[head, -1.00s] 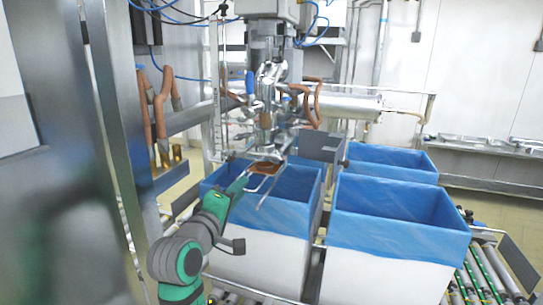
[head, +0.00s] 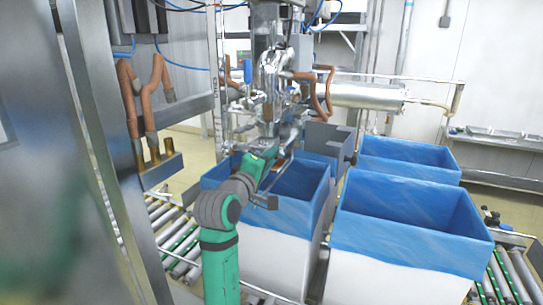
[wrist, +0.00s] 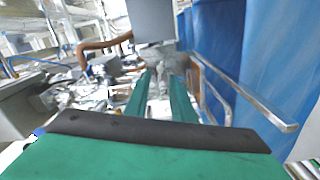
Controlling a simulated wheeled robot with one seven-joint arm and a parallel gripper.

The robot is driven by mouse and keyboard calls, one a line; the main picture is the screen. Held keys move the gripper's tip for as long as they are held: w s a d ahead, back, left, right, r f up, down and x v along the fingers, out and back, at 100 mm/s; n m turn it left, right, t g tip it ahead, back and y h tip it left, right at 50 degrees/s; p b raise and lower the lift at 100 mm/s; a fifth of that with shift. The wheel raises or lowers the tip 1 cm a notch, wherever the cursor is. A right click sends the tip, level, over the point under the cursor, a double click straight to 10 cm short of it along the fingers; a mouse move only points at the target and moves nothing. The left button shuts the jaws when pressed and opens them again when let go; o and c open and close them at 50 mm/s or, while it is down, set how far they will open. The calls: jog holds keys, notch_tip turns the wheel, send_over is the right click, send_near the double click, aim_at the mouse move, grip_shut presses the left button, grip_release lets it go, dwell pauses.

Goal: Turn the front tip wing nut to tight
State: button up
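The steel filling machine (head: 268,105) hangs above the blue-lined box in the head view. Its front tip is at its lower end, where my gripper (head: 268,153) hides part of it. I cannot make out the wing nut in either view. In the wrist view, the two green fingers of my gripper (wrist: 162,80) are apart and point forward at blurred metal fittings. A pale metal part (wrist: 160,108) shows between the fingers; I cannot tell whether they touch it.
A blue-lined box (head: 300,200) stands under the machine, with two more blue-lined boxes (head: 405,225) to the right. Metal rails (wrist: 240,95) run close to the right of my gripper in the wrist view. Brown hoses (head: 150,100) and a steel post stand at left.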

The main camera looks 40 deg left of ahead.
jog(key=shift+x, duration=1.35)
jog(key=shift+w, duration=0.1)
jog(key=shift+d, duration=0.1)
jog(key=shift+c, duration=0.3)
grip_shut()
